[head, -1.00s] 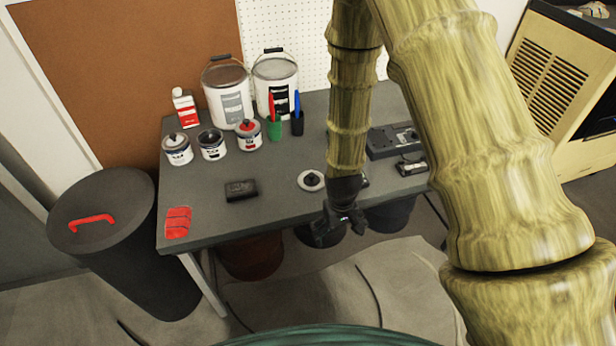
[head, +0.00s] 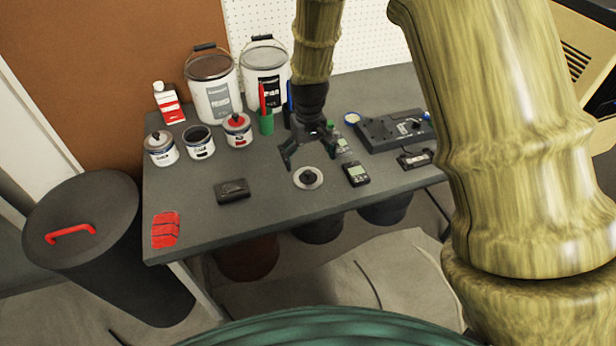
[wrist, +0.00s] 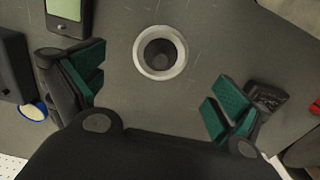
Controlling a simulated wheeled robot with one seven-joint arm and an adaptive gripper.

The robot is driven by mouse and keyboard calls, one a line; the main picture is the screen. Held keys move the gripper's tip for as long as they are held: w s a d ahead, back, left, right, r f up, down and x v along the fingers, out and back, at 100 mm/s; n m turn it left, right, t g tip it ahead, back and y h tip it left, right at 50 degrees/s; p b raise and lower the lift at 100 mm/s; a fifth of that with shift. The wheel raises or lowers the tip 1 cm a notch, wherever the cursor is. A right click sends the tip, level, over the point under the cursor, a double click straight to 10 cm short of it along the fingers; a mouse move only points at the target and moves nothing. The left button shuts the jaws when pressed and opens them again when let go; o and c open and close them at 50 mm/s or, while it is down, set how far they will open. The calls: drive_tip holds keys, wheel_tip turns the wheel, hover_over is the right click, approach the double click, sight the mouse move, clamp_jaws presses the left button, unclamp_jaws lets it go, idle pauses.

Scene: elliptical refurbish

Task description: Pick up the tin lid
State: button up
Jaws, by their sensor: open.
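The tin lid (head: 308,178) is a pale round disc with a dark knob, lying flat on the grey table near its front edge. In the wrist view the lid (wrist: 142,61) shows as a pale ring around a dark centre, beyond the fingertips and between their lines. My gripper (head: 311,156) is open and empty above the table, just behind the lid in the head view. Its green-padded fingers (wrist: 155,90) are spread wide in the wrist view. The gripper appears apart from the lid; its exact height is unclear.
A dark block (head: 232,191) lies left of the lid, and a meter (head: 356,174) lies right. Small tins (head: 199,142), a green cup (head: 266,124) and white buckets (head: 212,88) stand behind. A dark device (head: 390,130) sits at the right. Red pieces (head: 165,230) lie front left.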

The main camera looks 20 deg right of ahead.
sight(308, 173)
drive_tip(key=shift+f+p, duration=0.4)
drive_tip(key=shift+f, duration=2.85)
drive_tip(key=shift+s, duration=0.1)
drive_tip(key=c, duration=1.5)
drive_tip(key=shift+a, duration=0.1)
drive_tip(key=shift+c, duration=1.1)
drive_tip(key=shift+s, duration=0.1)
